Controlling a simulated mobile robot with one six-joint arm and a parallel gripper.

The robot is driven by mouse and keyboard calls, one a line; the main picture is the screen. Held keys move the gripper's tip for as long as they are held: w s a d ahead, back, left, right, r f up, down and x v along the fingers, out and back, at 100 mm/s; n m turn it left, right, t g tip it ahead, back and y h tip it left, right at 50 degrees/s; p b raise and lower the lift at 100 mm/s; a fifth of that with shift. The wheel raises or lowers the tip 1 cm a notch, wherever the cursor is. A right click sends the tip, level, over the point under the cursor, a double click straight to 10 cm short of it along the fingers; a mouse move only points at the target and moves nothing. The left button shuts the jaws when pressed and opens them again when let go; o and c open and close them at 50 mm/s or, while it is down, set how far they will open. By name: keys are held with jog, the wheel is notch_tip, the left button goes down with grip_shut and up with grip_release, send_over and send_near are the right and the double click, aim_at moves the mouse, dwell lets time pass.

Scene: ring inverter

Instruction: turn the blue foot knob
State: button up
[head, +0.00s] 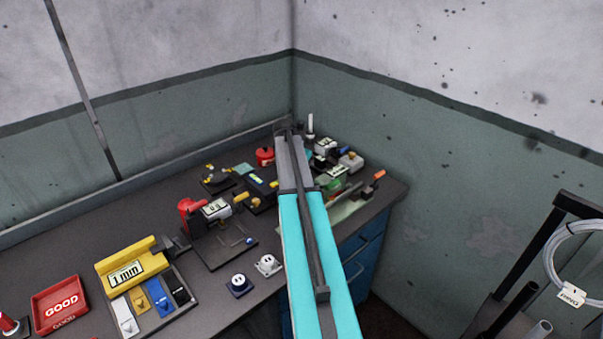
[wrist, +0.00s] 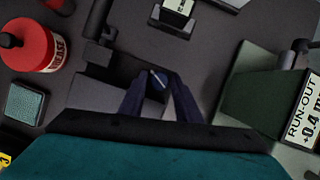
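In the wrist view, a small round dark-blue knob with a pale line across its top (wrist: 157,79) sits between the two dark fingertips of my gripper (wrist: 159,84). The fingertips are very close on both sides of it; I cannot tell if they touch it. My gripper's fingers stand apart around the knob. In the head view, my teal arm reaches to the back corner of the bench and hides this knob and the fingers.
Beside the gripper in the wrist view are a red grease can (wrist: 32,47) and a green block with a run-out label (wrist: 262,92). A black post (wrist: 97,28) stands close to the left finger. The bench (head: 85,218) is crowded around the arm's end; a wall corner is behind it.

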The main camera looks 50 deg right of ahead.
grip_shut()
jog(key=shift+m, duration=0.3)
jog(key=shift+w+m+g+p, duration=0.15)
jog(key=shift+m+g, duration=0.3)
jog(key=shift+m, duration=0.55)
jog(key=shift+m+g+p, duration=0.15)
jog(key=shift+m+g, duration=0.3)
jog(key=shift+m, duration=0.55)
grip_release()
jog(key=shift+r, duration=0.15)
